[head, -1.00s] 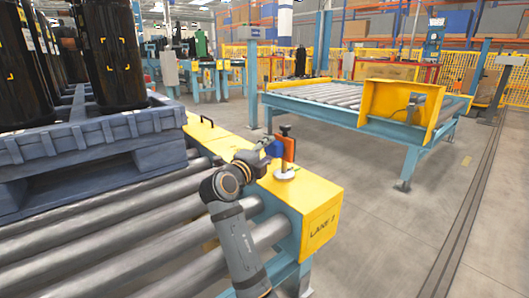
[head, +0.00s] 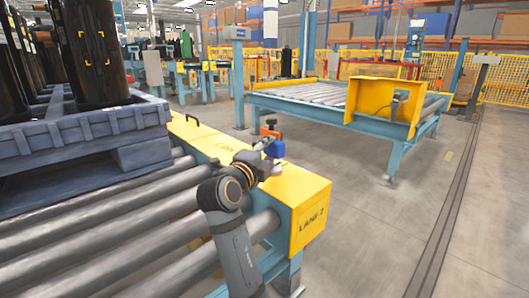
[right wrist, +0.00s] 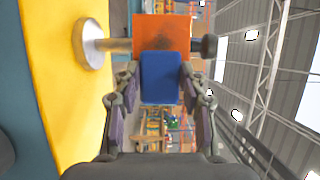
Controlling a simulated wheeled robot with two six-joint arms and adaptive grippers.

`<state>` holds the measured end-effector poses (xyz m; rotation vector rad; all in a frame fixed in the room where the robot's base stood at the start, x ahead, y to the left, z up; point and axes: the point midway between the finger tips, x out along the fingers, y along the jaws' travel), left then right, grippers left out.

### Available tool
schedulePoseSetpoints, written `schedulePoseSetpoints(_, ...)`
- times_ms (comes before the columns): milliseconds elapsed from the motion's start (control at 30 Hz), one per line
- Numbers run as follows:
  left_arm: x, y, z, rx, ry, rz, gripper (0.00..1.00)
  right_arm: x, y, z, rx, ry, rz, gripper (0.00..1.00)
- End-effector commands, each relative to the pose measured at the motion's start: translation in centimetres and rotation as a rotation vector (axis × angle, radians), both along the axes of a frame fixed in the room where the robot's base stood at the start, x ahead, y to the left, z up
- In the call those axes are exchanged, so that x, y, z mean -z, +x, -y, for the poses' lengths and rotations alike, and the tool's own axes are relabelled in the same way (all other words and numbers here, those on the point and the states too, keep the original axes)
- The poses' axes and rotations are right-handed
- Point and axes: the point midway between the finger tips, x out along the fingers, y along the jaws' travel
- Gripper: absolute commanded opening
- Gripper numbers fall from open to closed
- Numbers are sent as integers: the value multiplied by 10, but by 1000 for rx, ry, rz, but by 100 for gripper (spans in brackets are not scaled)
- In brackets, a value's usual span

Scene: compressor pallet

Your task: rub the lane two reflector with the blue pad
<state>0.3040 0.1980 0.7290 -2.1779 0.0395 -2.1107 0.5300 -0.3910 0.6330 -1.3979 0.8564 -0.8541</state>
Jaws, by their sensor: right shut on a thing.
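The lane two reflector is an orange plate (head: 270,132) on a short post at the end of the yellow lane 2 housing. In the right wrist view the orange plate (right wrist: 160,32) has a dark smudge, with a round metal base at left and a black knob at right. My right gripper (head: 262,146) is shut on the blue pad (head: 274,149), which also shows between its fingers in the right wrist view (right wrist: 160,78). The pad overlaps the plate's lower part in both views; I cannot tell whether they touch. My left gripper is not in view.
The yellow housing (head: 300,195) runs along the roller conveyor (head: 120,225). A grey-blue pallet (head: 80,140) with black cylinders stands on the rollers at left. Another roller table (head: 310,92) stands across open floor.

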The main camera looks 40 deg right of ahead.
Motion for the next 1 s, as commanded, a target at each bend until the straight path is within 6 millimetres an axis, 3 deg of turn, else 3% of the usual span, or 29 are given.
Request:
schedulePoseSetpoints(233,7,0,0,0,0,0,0,0,1,-1,3,-2,1,16)
schedulePoseSetpoints(500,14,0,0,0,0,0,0,1,27,-1,2,-1,0,16)
schedulePoseSetpoints(833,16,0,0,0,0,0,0,0,38,-2,1,-1,0,16)
schedulePoseSetpoints(1000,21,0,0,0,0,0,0,1,55,-4,0,-2,1,16)
